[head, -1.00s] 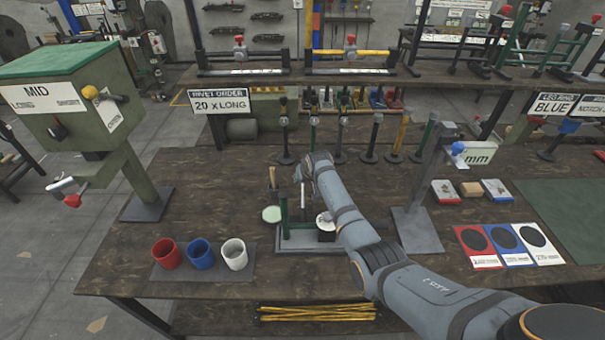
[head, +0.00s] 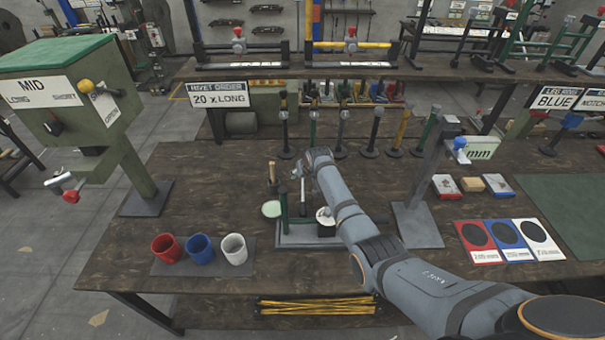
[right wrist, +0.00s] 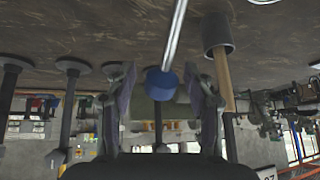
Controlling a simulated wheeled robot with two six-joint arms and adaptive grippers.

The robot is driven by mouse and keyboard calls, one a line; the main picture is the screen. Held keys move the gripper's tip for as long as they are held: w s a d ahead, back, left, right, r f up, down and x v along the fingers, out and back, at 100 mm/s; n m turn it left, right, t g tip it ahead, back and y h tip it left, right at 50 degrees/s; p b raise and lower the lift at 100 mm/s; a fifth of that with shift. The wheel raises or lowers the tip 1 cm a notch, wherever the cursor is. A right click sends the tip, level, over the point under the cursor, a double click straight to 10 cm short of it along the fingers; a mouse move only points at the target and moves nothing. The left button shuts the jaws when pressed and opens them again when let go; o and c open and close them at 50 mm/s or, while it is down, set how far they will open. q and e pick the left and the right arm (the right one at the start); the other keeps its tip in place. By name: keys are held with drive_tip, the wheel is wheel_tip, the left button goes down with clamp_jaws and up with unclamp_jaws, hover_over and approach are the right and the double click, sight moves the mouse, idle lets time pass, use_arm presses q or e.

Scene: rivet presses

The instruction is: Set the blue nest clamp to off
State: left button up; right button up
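A small fixture with a grey base (head: 310,241) and green post (head: 284,208) stands mid-table. A silver rod (head: 303,190) rises from it below my right gripper (head: 298,171). In the right wrist view the silver rod (right wrist: 176,35) ends in a round blue knob (right wrist: 161,85). The fingers of my right gripper (right wrist: 161,82) stand on both sides of the knob with a gap on each side, so it looks open. I cannot tell for sure whether this knob belongs to the blue nest clamp. My left gripper is not in view.
Red (head: 166,250), blue (head: 200,249) and white (head: 234,252) cups stand at the front left. A green-topped box labelled MID (head: 50,90) stands left. The mm sign post (head: 425,180) is close right of my arm. Several upright posts line the back.

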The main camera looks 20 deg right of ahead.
drive_tip(key=shift+r, duration=0.15)
drive_tip(key=v, duration=1.1)
drive_tip(key=shift+s+r, duration=0.25)
drive_tip(key=shift+s, duration=0.1)
